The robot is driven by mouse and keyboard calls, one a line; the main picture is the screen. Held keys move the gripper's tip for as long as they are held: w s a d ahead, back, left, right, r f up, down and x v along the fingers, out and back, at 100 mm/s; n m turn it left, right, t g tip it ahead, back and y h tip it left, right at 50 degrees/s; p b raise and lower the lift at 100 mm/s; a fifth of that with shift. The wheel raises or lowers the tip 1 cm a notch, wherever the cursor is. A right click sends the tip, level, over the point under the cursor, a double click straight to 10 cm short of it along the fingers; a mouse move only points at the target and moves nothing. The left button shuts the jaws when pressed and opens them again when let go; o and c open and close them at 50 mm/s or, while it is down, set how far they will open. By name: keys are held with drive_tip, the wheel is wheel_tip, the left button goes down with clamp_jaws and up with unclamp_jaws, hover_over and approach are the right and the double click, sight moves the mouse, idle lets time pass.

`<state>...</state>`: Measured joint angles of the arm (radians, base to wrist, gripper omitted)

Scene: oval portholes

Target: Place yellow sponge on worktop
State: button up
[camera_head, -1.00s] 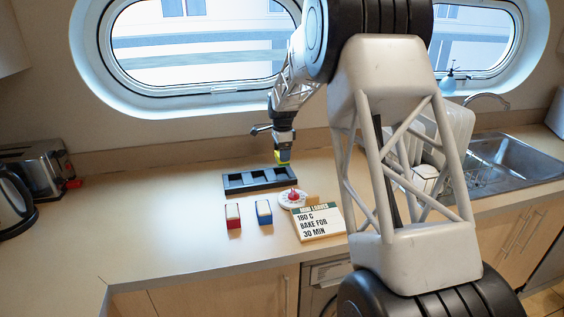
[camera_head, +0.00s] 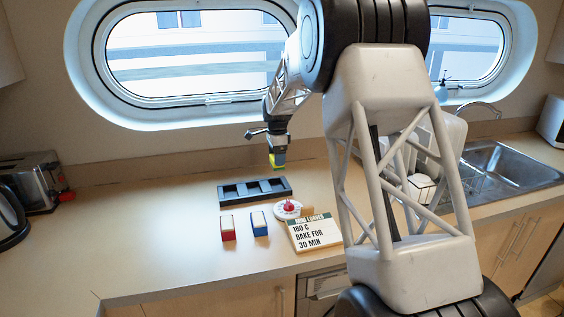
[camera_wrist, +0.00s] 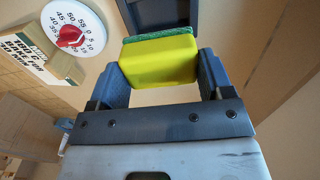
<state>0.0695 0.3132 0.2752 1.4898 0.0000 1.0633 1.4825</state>
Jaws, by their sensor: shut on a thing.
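The yellow sponge (camera_head: 277,161) with a green layer is held in my gripper (camera_head: 278,155), above the worktop (camera_head: 150,220) just behind the dark tray. In the wrist view the sponge (camera_wrist: 160,62) sits squarely between both fingers of my gripper (camera_wrist: 163,75), which are shut on its sides. Its green layer faces away from the gripper. The part of the worktop directly under the sponge is hidden in the wrist view.
A dark compartment tray (camera_head: 255,190) lies near the sponge, its compartments looking empty.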

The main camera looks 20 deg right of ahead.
drive_tip(key=d, duration=1.1)
drive_tip(key=shift+s+d, duration=0.2)
drive_tip(key=shift+d, duration=0.2)
drive_tip(key=shift+f, duration=0.1)
drive_tip(key=shift+f, duration=2.5)
drive_tip(key=shift+f, duration=0.1)
drive_tip(key=shift+f, duration=2.4)
drive_tip(key=o, duration=0.9)
drive_tip(key=shift+f, duration=0.1)
